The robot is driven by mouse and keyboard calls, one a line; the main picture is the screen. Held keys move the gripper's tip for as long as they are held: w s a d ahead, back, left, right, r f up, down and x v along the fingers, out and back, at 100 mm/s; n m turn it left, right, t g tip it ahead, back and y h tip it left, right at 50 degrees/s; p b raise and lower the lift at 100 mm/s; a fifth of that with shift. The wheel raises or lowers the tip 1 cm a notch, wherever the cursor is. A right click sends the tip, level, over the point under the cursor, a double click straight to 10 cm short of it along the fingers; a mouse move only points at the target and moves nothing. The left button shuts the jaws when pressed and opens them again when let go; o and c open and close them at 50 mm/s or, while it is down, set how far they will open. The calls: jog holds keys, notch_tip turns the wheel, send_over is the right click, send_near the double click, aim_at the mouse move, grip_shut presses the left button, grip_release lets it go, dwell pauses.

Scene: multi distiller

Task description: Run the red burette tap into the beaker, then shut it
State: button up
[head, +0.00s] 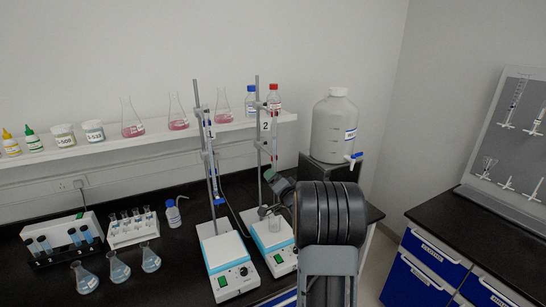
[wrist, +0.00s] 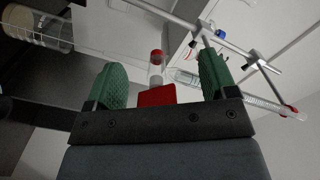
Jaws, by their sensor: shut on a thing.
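My gripper (wrist: 160,85) has two green fingers, with a red block, the red burette tap (wrist: 157,96), between them in the wrist view. It is shut on the tap, though the finger contact is not clear to see. In the head view my gripper (head: 278,183) is at the stand marked 2, largely hidden by my dark arm. A small clear beaker (head: 274,223) stands on the right stirrer plate, below my gripper. A clear graduated tube (wrist: 262,103) slants across the wrist view at the right. Any liquid flow or the beaker's level cannot be made out.
The left stirrer (head: 222,252) carries the stand marked 1. A white carboy (head: 334,128) stands behind my arm. Flasks (head: 120,268) and a tube rack (head: 132,229) stand to the left. The shelf (head: 160,136) holds bottles and flasks. Metal rods (wrist: 190,22) are close in the wrist view.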

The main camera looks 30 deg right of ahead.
jog(key=shift+f, duration=0.15)
jog(key=shift+d+n+b, duration=0.1)
jog(key=shift+n+b, duration=0.2)
jog(key=shift+c, duration=0.9)
jog(key=shift+s+f+n+b, duration=0.1)
jog(key=shift+f+n+b, duration=0.2)
jog(key=shift+n+b, duration=0.45)
jog(key=shift+c, duration=0.9)
jog(key=shift+n+b, duration=0.55)
jog(key=shift+b, duration=0.3)
jog(key=shift+c, duration=1.2)
jog(key=shift+r+n, duration=0.1)
jog(key=shift+n, duration=0.3)
jog(key=shift+c, duration=0.5)
